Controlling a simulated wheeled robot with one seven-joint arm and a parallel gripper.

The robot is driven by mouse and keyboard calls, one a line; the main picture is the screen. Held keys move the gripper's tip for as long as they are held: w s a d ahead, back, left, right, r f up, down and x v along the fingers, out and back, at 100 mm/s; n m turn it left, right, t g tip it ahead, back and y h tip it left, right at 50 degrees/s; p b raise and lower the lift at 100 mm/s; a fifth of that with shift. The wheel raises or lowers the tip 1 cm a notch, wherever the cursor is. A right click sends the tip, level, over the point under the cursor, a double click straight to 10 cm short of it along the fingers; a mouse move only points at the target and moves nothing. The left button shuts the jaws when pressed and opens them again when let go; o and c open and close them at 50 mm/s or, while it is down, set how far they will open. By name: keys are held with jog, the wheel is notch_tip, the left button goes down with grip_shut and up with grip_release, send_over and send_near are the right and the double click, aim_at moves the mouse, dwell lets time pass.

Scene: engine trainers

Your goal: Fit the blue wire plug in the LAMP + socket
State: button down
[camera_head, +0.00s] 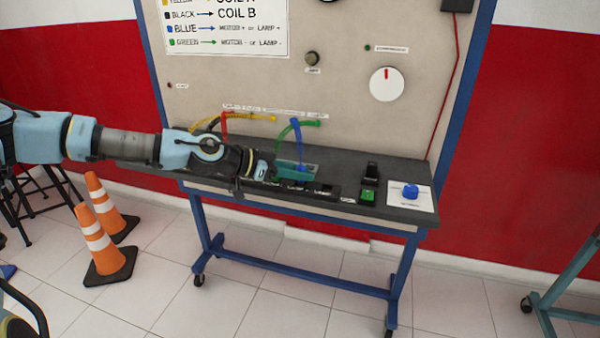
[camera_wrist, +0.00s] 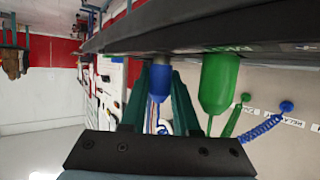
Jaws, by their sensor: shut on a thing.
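My gripper (camera_head: 298,170) is low over the black terminal strip (camera_head: 322,191) on the bench. In the wrist view its two teal fingers (camera_wrist: 165,98) are shut on the blue wire plug (camera_wrist: 159,86). The plug's far end meets the edge of the dark strip (camera_wrist: 200,38); I cannot tell whether it is in a socket. The blue wire (camera_head: 298,140) runs from the panel down to the gripper. The LAMP + socket cannot be picked out, as the strip's labels are too small to read.
A green plug (camera_wrist: 220,82) stands against the strip right beside the blue one. Its green wire (camera_head: 306,122) and the red wire (camera_head: 225,122) and yellow wire (camera_head: 262,118) hang close by.

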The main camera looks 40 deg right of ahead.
jog(key=shift+f+b, duration=0.3)
jog(key=shift+f, duration=0.1)
jog(key=c, duration=0.9)
grip_release()
jog(key=shift+r+p+v, duration=0.25)
jog(key=shift+p+v, duration=0.05)
jog(key=shift+v, duration=0.9)
jog(key=shift+r+p+v, duration=0.2)
jog(key=shift+p+v, duration=0.1)
jog(key=shift+v, duration=0.9)
jog(key=shift+d, duration=0.15)
notch_tip(320, 180, up, 6)
jog(key=p, duration=0.3)
jog(key=shift+f, duration=0.2)
